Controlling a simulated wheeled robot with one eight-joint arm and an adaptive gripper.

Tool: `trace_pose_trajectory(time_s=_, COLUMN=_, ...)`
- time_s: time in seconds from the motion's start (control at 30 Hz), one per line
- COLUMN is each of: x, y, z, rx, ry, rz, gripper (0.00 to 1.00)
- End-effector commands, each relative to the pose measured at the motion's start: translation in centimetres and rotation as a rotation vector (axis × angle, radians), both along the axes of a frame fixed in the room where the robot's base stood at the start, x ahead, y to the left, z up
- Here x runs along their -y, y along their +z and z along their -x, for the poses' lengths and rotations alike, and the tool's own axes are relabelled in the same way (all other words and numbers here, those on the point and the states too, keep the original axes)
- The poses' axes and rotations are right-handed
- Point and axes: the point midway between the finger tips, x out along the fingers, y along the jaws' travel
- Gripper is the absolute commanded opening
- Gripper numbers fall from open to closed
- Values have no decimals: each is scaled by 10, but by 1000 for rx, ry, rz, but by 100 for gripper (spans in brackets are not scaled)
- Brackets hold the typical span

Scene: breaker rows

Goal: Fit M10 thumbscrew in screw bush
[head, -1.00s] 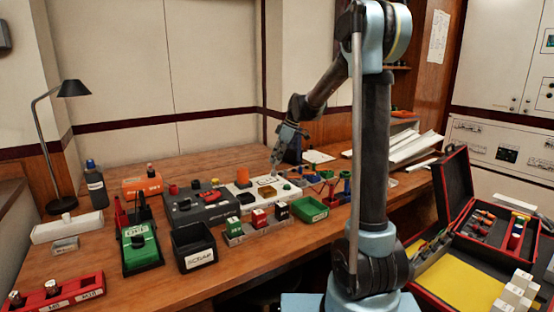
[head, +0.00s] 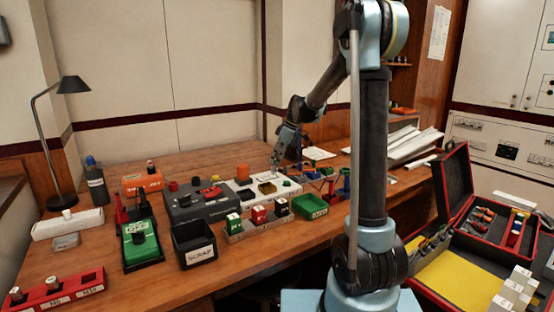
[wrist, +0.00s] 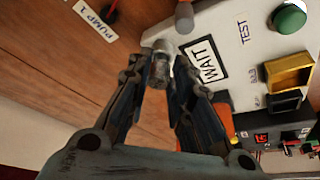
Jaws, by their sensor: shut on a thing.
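My gripper (wrist: 160,72) is shut on a small grey knurled metal piece, which looks like the thumbscrew (wrist: 160,66); its size cannot be read. In the head view my gripper (head: 275,163) points down beside the white panel box (head: 238,186) at the back of the bench. In the wrist view the held piece overlaps the edge of this white box (wrist: 218,28), near its WAIT label. A grey-brown cylinder (wrist: 184,17) shows just beyond the piece. I cannot tell which part is the screw bush. Whether the piece touches the box is unclear.
A red rack (head: 60,295) labelled M8 and M10 sits at front left. A black SCRAP bin (head: 194,243), green tray (head: 309,206) and grey control box (head: 200,205) crowd the middle. A green button (wrist: 288,17) and yellow holder (wrist: 288,72) are right of the piece.

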Motion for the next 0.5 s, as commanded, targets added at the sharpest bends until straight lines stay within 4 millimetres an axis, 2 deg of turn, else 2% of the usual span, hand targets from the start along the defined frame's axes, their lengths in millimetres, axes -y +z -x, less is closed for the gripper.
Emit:
trace_pose_trajectory(time_s=0.43, x=0, y=-9, z=0, rx=0, ry=0, rz=0, gripper=0)
trace_pose_trajectory(time_s=0.47, x=0, y=-9, z=0, rx=0, ry=0, rz=0, gripper=22)
trace_pose_trajectory(time_s=0.5, x=0, y=-9, z=0, rx=0, ry=0, rz=0, gripper=31)
